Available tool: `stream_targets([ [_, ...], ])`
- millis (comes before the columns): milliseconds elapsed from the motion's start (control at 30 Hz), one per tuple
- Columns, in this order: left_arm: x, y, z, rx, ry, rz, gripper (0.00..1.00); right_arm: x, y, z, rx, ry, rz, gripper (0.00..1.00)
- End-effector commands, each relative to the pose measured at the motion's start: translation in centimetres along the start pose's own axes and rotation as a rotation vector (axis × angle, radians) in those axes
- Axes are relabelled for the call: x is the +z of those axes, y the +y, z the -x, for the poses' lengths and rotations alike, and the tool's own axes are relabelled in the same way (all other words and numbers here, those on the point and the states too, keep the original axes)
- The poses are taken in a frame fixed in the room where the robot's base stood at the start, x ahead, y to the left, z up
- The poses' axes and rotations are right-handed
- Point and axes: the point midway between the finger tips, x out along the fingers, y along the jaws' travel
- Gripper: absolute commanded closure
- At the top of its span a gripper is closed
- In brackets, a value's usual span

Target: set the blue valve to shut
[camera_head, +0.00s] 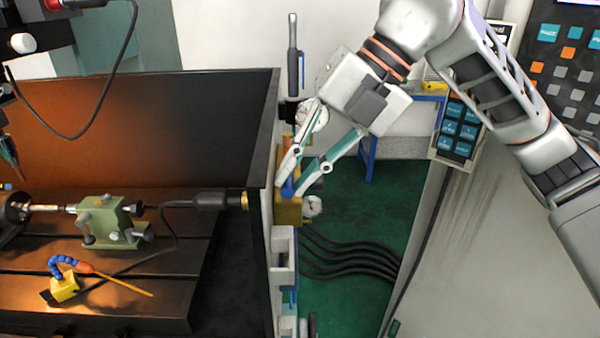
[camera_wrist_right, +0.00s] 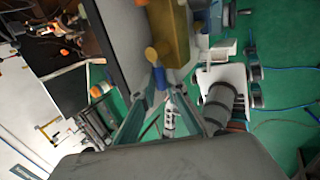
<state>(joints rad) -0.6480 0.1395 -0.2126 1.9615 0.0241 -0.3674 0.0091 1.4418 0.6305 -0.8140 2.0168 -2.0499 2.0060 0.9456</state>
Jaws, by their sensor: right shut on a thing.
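The blue valve (camera_head: 288,188) is a small blue lever on a yellow-brass valve body (camera_head: 287,212), mounted on the side of the machine enclosure. My right gripper (camera_head: 289,190) reaches down to it, and its fingertips are closed on the blue lever. In the right wrist view the blue lever (camera_wrist_right: 159,77) lies at the tips of the fingers (camera_wrist_right: 160,92), with the brass body (camera_wrist_right: 172,35) behind it. The fingers hide part of the lever, so its exact angle is hard to tell. My left gripper is not in view.
Round gauges (camera_head: 313,206) sit beside the valve body. The dark enclosure wall (camera_head: 268,150) is close on the left. Black hoses (camera_head: 350,258) run below over the green floor. A keypad panel (camera_head: 459,130) and a light grey cabinet (camera_head: 480,230) stand to the right.

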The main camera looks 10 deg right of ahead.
Motion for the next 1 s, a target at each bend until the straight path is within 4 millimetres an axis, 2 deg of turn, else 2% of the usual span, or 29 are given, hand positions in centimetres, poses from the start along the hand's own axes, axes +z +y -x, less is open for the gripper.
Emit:
stream_targets([
  [300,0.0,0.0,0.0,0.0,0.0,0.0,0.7,0.0,0.1,0.1,0.002,-0.008,-0.01,1.0],
  [333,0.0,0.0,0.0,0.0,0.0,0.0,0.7,0.0,0.1,0.1,0.002,-0.008,-0.01,0.8],
  [700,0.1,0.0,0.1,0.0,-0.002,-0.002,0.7,0.0,0.1,0.3,0.001,-0.008,-0.009,0.8],
  [867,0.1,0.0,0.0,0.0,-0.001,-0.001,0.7,0.1,0.1,2.0,0.002,-0.01,-0.01,0.8],
  [1000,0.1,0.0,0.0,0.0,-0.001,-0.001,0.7,0.1,0.1,4.7,0.003,-0.013,-0.01,0.8],
])
